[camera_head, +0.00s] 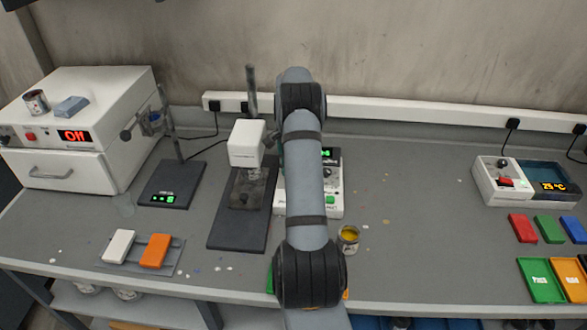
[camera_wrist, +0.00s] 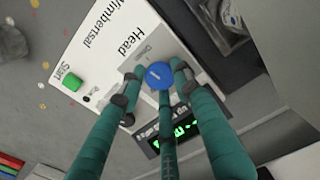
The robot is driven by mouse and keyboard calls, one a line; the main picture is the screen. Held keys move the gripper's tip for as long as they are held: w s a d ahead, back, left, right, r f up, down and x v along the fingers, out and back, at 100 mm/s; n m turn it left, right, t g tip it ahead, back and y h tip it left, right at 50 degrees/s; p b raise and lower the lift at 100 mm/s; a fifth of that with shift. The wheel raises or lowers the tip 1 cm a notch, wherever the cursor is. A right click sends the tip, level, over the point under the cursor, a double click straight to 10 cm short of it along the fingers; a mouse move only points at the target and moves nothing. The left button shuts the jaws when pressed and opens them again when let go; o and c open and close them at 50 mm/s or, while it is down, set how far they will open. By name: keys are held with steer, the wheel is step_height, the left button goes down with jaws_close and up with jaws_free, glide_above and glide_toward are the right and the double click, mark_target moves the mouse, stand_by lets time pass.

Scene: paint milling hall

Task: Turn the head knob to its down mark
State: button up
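The control box (camera_head: 333,208) stands mid-bench, partly hidden behind my arm in the head view. In the wrist view its white panel (camera_wrist: 100,50) carries the word "Head", a round blue knob (camera_wrist: 158,75) with a pale line across its top, and a green Start button (camera_wrist: 73,81). A lit green display (camera_wrist: 180,130) lies beside the knob. My gripper (camera_wrist: 157,82) has its teal fingers around the knob, dark tips close to its sides. Whether they touch it is unclear. The mark lettering by the knob is partly covered and too small to read.
Left of the box, a stand with a white head (camera_head: 246,142) is close by. A tin of yellow paint (camera_head: 348,239) stands near the box's front right corner. The bench (camera_head: 410,200) further right is mostly clear up to the temperature unit (camera_head: 500,193).

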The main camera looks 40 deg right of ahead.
steer(key=o, duration=0.5)
steer(key=shift+c, duration=0.2)
step_height(320, 180, up, 12)
stand_by(0.4)
